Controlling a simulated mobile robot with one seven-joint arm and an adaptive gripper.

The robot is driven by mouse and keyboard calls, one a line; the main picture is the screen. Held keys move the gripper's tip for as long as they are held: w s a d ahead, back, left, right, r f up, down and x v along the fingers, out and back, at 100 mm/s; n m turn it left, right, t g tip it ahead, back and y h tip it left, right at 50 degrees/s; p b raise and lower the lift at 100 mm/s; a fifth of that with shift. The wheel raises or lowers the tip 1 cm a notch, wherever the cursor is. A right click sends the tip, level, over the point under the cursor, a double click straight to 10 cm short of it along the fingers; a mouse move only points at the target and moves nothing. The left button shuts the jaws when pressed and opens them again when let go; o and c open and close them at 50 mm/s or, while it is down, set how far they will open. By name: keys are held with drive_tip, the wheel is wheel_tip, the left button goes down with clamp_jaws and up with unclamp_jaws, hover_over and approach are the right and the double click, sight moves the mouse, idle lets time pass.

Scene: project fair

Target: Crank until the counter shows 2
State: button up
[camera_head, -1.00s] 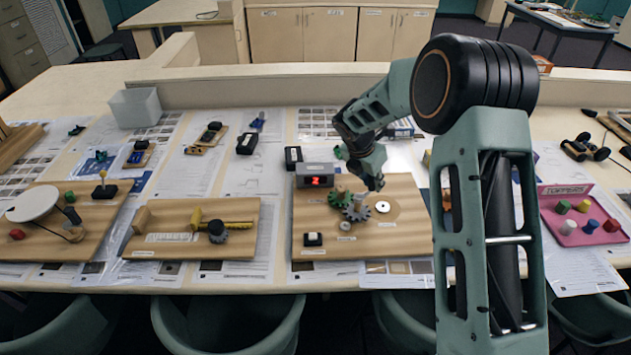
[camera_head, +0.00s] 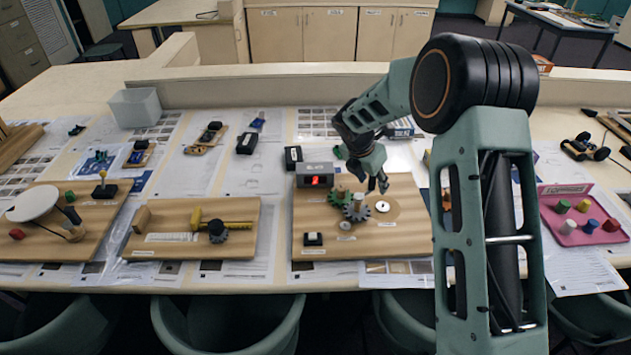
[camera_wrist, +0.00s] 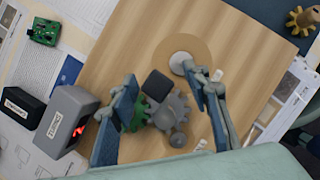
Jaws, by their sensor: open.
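The counter (camera_head: 315,175) is a grey box at the back left of a wooden board (camera_head: 400,240). Its red display appears to read 2; in the wrist view the counter (camera_wrist: 70,120) shows only part of its digit. My gripper (camera_head: 377,184) is open and empty above the board, near the gears and a white hub (camera_head: 382,207). In the wrist view, a dark square block (camera_wrist: 157,84) and the grey gear (camera_wrist: 172,112) show between the fingers.
Another board with a yellow piece (camera_head: 228,225) lies to the left. A pink tray (camera_head: 565,240) with coloured pegs is right of my arm. A green circuit board (camera_wrist: 44,32) lies behind the counter.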

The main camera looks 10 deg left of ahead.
drive_tip(key=v, duration=0.8)
idle(0.4)
drive_tip(key=shift+w+d, duration=0.1)
drive_tip(key=shift+w, duration=0.05)
